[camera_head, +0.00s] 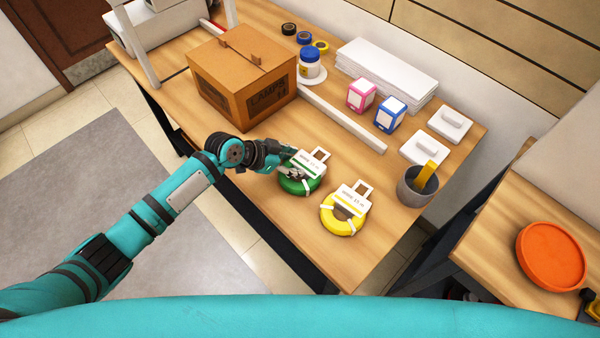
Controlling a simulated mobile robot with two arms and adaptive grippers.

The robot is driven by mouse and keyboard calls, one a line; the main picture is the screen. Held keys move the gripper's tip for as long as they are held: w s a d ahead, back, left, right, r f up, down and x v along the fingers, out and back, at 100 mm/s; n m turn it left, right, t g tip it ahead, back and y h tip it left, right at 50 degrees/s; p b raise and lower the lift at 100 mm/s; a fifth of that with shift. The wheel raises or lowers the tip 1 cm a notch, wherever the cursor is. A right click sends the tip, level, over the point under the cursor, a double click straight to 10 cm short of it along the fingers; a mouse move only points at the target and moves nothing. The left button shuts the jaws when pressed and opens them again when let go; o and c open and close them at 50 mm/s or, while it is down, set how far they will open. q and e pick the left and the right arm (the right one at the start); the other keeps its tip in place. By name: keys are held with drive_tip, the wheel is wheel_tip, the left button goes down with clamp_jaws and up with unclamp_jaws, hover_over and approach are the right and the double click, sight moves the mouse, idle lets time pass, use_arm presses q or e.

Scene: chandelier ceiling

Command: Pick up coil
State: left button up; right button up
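Two coils with white tags lie on the wooden table (300,235). The green coil (292,187) is nearer the middle of the picture. The yellow coil (342,222) lies to its right and a little nearer to me. My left gripper (293,172) is at the upper left part of the green coil, over or touching it. The fingers are small and dark against the coil, so I cannot tell whether they are closed on it. My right gripper does not show.
A cardboard box (228,88) stands behind my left gripper. A long white bar (345,120), pink box (361,94), blue box (390,114) and grey cup (412,190) stand farther back and right. An orange round lid (552,257) lies on another table. Bare wood surrounds the yellow coil.

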use_arm(q)
clamp_jaws()
